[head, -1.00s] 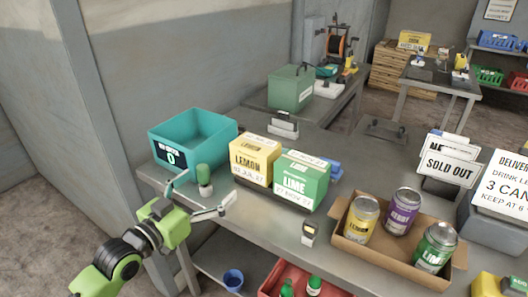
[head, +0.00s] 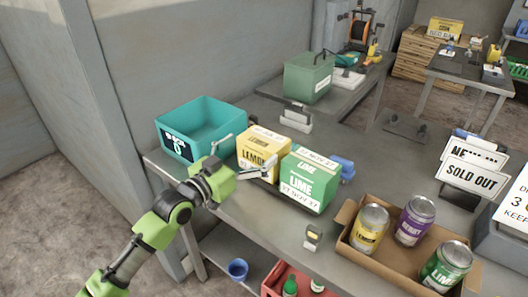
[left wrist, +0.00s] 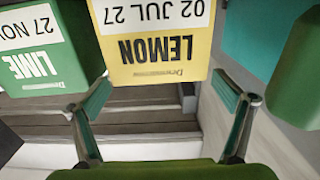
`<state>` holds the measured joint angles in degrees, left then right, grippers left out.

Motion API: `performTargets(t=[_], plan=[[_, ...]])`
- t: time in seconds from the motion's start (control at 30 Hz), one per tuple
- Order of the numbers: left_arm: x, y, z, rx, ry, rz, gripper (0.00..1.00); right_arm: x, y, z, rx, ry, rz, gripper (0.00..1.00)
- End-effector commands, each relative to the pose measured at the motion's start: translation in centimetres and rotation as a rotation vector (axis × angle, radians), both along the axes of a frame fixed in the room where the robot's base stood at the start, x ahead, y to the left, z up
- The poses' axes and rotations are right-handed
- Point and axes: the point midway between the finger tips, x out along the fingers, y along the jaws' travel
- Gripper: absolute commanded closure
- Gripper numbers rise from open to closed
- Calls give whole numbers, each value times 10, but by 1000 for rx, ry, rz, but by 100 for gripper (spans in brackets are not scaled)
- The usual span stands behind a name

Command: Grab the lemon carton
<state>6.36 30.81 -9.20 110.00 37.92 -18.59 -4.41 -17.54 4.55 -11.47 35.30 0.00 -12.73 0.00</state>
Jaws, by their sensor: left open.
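The yellow lemon carton (head: 262,146) stands on the grey bench, left of the green lime carton (head: 307,178). My left gripper (head: 248,152) is open in front of the lemon carton, and one finger overlaps its front in the head view. In the left wrist view the lemon carton (left wrist: 155,50) appears upside down, ahead of the gap between the open fingers (left wrist: 160,88). The gap holds nothing. The lime carton (left wrist: 40,45) is close beyond the left finger. My right gripper is not in view.
A teal bin (head: 200,117) stands left of the cartons. A rounded green object (left wrist: 298,55) is near the right finger in the wrist view. A cardboard tray (head: 352,238) of cans and a sold-out sign (head: 470,174) are to the right. A green case (head: 308,80) is behind.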

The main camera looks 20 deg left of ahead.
Motion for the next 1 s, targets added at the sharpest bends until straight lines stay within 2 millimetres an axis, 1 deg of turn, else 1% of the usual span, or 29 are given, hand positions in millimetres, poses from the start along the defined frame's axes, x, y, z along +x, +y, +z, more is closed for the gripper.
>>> performTargets(t=[0.17, 0.37, 0.5, 0.6, 0.77, 0.8, 0.87, 0.9, 0.97, 1.0], plan=[[10, -5, 1, -2, 1, -1, 6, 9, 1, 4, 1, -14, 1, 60], [36, -16, 2, -3, 0, 0, 6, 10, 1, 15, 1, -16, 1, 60], [50, -21, 0, 0, 0, 0, 6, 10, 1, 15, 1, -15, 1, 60], [53, -22, -1, -1, 1, -1, 6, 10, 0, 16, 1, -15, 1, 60], [53, -22, -2, 0, 1, -1, 6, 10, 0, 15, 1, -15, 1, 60], [53, -22, -2, 0, 1, -1, 8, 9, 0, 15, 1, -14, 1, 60], [53, -22, -2, 0, 1, -1, 24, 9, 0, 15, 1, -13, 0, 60], [53, -22, -2, 0, 1, -1, 34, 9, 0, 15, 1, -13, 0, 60], [53, -22, -1, 0, 1, -1, 50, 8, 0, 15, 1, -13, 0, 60], [53, -22, 2, -1, -7, 0, 51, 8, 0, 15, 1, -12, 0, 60]])
